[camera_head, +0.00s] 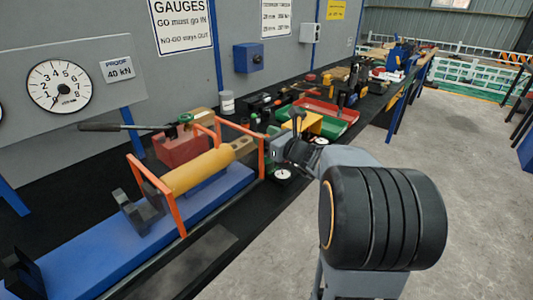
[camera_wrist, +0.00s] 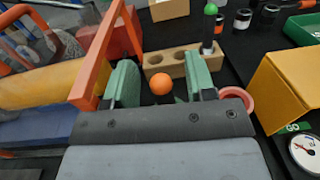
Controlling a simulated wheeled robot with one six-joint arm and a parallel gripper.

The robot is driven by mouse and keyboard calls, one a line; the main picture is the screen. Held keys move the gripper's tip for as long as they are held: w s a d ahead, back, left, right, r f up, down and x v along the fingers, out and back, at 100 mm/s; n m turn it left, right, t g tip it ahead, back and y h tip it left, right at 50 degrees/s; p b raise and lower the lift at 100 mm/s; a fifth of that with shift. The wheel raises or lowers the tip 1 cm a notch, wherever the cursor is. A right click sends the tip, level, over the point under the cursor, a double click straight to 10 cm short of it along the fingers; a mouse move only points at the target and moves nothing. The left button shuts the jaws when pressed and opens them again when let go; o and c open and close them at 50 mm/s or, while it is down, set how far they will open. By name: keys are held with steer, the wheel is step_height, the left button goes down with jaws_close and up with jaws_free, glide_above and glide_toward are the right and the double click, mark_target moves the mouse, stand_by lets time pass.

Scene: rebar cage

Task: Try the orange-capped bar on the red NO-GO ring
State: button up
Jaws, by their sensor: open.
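The orange cap (camera_wrist: 161,84) of the bar shows as a round orange end between my gripper's two green fingers in the wrist view. The bar's body below it is hidden. My gripper (camera_wrist: 159,77) is open around the cap, with a gap on each side. A red ring (camera_wrist: 249,100) lies just right of the right finger, partly hidden by the gripper. A wooden block with holes (camera_wrist: 165,58) sits beyond the fingers. A green-capped bar (camera_wrist: 209,28) stands upright at its right end. In the head view my arm hides the cap and the ring.
An orange frame (camera_wrist: 99,55) stands close to my left finger, around a yellow cylinder (camera_head: 195,172) on a blue bed (camera_head: 105,255). A yellow angled stand (camera_wrist: 287,80) and a dial gauge (camera_wrist: 305,150) are at the right. A green tray (camera_head: 345,118) and several tools lie farther along the bench.

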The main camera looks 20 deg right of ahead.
steer(key=shift+c, duration=0.2)
jaws_close()
stand_by(0.4)
